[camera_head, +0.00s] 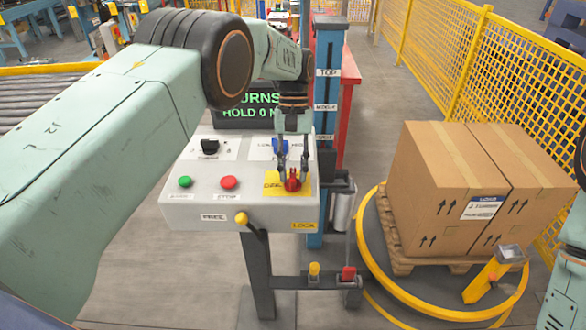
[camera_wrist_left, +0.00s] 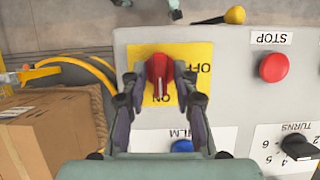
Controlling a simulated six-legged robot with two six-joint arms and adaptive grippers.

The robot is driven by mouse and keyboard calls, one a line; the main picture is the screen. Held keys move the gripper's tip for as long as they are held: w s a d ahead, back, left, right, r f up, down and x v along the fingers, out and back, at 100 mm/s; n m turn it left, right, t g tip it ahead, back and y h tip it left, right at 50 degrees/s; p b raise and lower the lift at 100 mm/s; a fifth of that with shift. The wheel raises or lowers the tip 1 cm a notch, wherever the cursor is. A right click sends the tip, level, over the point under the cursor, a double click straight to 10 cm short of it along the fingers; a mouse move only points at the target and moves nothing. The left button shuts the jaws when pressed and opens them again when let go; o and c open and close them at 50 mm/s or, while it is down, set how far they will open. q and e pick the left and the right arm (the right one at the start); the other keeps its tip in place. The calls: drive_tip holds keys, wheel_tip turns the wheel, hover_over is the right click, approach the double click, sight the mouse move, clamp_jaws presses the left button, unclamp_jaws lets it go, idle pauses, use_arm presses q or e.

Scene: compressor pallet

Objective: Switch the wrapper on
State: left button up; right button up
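The wrapper's control box (camera_head: 200,185) stands in the middle of the head view. Its red rotary switch (camera_head: 292,181) sits on a yellow plate at the box's right side. In the left wrist view the red switch (camera_wrist_left: 160,72) has its ridge upright in the picture, with a pale mark at the end towards the ON label; OFF is to its right. My left gripper (camera_head: 293,168) is over the switch; in the wrist view its fingers (camera_wrist_left: 163,95) are apart, one to each side of the switch, with gaps showing. My right gripper is not in view.
The box also carries a green button (camera_head: 185,181), a red STOP button (camera_head: 229,182), a black TURNS knob (camera_head: 210,147) and a blue knob (camera_head: 281,146). A yellow-knobbed lever (camera_head: 242,218) stands in front. Cartons (camera_head: 470,190) sit on the turntable (camera_head: 400,290) at right.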

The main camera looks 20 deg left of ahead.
use_arm(q)
drive_tip(key=shift+o, duration=0.4)
drive_tip(key=v, duration=0.7)
drive_tip(key=shift+r, duration=0.15)
idle(0.4)
